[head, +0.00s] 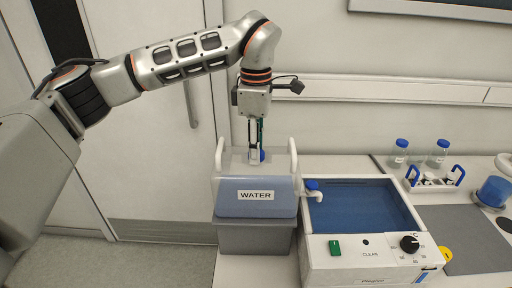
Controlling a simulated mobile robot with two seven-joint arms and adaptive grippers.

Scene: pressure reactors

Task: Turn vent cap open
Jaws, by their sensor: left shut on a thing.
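The vent cap (262,156) is a small blue cap on top of a clear container (256,193) with a "WATER" label and white handles at its sides. My left gripper (256,156) comes down from above, with its fingers at the cap. It is shut on the cap, which its fingers partly hide. How far the cap is turned cannot be told. My right gripper is not in view.
A water bath (366,266) with blue liquid, a green switch and a black dial stands to the right, with a blue-topped tap (312,186) between. Farther right are glass bottles (399,153) and a white rack (434,180). Open floor lies at left.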

